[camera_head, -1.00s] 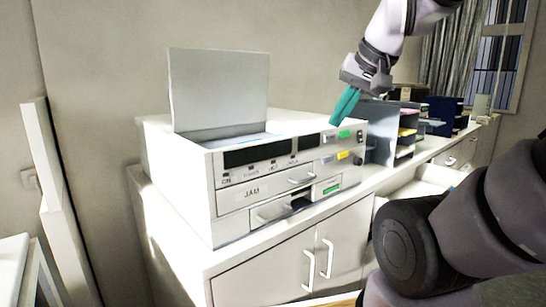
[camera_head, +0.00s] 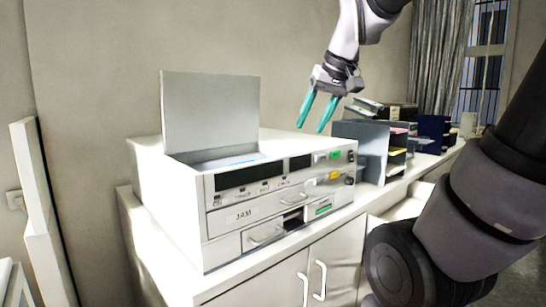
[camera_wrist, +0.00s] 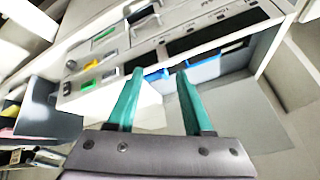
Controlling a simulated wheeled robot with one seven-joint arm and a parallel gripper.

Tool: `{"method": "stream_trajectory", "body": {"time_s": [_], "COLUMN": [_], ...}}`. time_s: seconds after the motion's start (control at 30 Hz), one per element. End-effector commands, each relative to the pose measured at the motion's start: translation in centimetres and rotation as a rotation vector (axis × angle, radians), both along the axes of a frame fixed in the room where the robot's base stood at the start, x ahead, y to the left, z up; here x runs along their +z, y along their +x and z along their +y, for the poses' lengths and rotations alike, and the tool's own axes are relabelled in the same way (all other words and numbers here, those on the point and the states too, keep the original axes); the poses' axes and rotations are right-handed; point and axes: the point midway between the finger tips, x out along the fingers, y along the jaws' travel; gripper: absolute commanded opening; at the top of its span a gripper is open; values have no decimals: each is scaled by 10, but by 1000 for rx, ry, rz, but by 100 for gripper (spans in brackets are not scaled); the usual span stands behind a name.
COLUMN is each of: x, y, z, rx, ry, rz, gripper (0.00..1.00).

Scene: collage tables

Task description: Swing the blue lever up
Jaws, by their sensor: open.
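A white printer-like machine (camera_head: 175,205) stands on a white cabinet, with a grey lid panel (camera_head: 210,110) raised at its top. Blue shows low inside the opening beneath the lid (camera_head: 243,160); it also shows as a blue part in the wrist view (camera_wrist: 204,70). I cannot tell whether this blue part is the lever. My gripper (camera_head: 310,128) is open and empty, its teal fingers pointing down above the machine's right part. In the wrist view the fingertips (camera_wrist: 160,72) appear in front of the opening, apart from the blue part as far as I can tell.
The machine's front has a JAM drawer (camera_head: 243,216), a partly open lower slot, and green and yellow labels. A grey file organiser (camera_head: 362,150) stands right of it on the white cabinet (camera_head: 290,275). The air left of my gripper is clear up to the raised lid.

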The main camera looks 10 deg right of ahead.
Motion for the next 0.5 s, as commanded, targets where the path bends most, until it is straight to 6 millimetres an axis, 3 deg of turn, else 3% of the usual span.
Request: {"method": "stream_trajectory", "body": {"time_s": [0.03, 0.1, 0.23, 0.33, 0.5], "x": [2, 5, 3, -1, -6], "y": [23, 51, 96, 119, 136], "z": [4, 9, 19, 25, 30], "rx": [71, 173, 337, 426, 492], "ry": [-35, -85, -165, -206, -238], "rz": [17, 30, 48, 56, 62], "gripper": [51, 51, 51, 51, 51]}}
